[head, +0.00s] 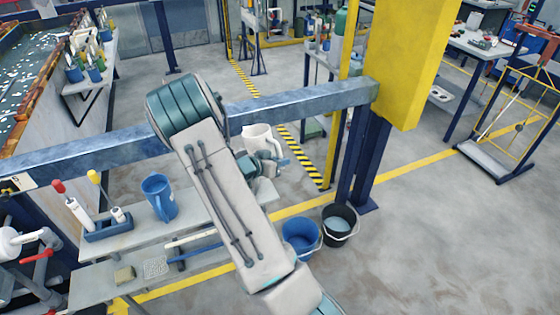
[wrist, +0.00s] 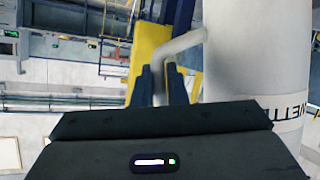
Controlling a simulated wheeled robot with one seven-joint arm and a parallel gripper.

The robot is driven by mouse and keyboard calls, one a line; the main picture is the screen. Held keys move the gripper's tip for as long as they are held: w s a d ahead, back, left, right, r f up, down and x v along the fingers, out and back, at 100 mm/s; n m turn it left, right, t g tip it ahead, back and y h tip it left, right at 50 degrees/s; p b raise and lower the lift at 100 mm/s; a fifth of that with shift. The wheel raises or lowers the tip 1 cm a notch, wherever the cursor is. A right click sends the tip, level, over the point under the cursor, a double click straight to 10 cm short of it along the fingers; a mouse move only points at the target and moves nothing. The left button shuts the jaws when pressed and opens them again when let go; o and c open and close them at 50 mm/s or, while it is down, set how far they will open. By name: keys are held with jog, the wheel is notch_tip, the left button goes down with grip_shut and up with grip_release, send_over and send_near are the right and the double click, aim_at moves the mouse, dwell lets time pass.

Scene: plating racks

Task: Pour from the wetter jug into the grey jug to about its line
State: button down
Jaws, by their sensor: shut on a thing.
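The white wetter jug (head: 258,138) is held up over the bench beyond my arm, looking about upright. In the wrist view the jug (wrist: 245,60) fills the right side, with its label partly readable upside down. My gripper (wrist: 163,80) is shut on its handle (wrist: 184,44). In the head view my gripper (head: 262,164) is partly hidden by my arm. I cannot make out a grey jug; my arm covers part of the bench. The liquid inside the jug is not visible.
A blue jug (head: 160,197) stands on the bench (head: 128,238), right of a blue caddy (head: 107,229) with bottles. A blue bucket (head: 301,238) and a black bucket (head: 340,224) stand on the floor.

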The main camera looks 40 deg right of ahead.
jog(key=shift+s+d+r+m+t+b, duration=0.15)
jog(key=shift+s+r+m+t+b, duration=0.15)
jog(key=shift+s+m+b, duration=0.55)
jog(key=shift+s+d+r+m+t+b, duration=0.2)
jog(key=shift+s+t+b, duration=0.25)
jog(key=shift+b, duration=0.85)
jog(key=shift+a, duration=0.1)
